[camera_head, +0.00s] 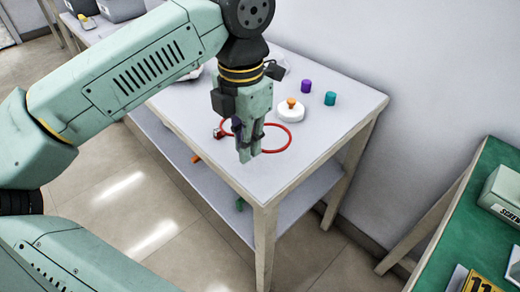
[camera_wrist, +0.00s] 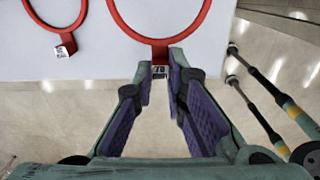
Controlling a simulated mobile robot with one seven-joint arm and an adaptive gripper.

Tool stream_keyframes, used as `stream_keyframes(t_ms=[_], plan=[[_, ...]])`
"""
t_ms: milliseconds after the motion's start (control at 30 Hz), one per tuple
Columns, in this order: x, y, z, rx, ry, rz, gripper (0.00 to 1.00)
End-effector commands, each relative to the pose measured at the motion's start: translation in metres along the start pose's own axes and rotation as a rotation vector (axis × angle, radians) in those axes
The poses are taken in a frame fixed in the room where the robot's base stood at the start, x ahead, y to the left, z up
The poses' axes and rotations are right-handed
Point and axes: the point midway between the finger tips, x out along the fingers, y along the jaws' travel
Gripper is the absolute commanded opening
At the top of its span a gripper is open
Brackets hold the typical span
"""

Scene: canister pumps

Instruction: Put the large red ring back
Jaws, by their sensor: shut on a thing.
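My gripper (camera_head: 248,156) is over the front part of the white table (camera_head: 345,108). Its fingers, with purple inner pads, are shut on the near edge of a red ring (camera_head: 289,140), at a small tag. In the wrist view, this ring (camera_wrist: 110,12) reaches forward from the fingertips (camera_wrist: 160,70) and looks the larger of two. A second red ring (camera_wrist: 27,10) lies to the left, apart from it, with a white tag (camera_wrist: 65,46). In the head view, my fingers partly hide both rings. The gap between the held ring and the tabletop is hard to judge.
A white round piece with an orange knob (camera_head: 291,113) stands behind the rings. A purple cylinder (camera_head: 306,86) and a teal cylinder (camera_head: 330,98) stand farther back. A wall is behind the table. A green-topped table (camera_head: 460,225) is at the right.

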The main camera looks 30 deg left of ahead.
Motion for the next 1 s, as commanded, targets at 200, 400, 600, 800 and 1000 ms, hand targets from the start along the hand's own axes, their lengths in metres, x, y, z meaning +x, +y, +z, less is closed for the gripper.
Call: stream_keyframes(t_ms=[200, 400, 600, 800, 1000], plan=[[0.001, -0.009, 0.013, 0.001, 0.001, 0.000, 0.00], [0.019, -0.015, 0.021, 0.001, 0.001, -0.003, 0.00], [0.038, -0.015, 0.021, -0.002, -0.001, 0.000, 0.00], [0.039, -0.015, 0.021, -0.001, -0.001, 0.001, 0.00], [0.041, -0.015, 0.021, -0.001, -0.001, 0.000, 0.17]])
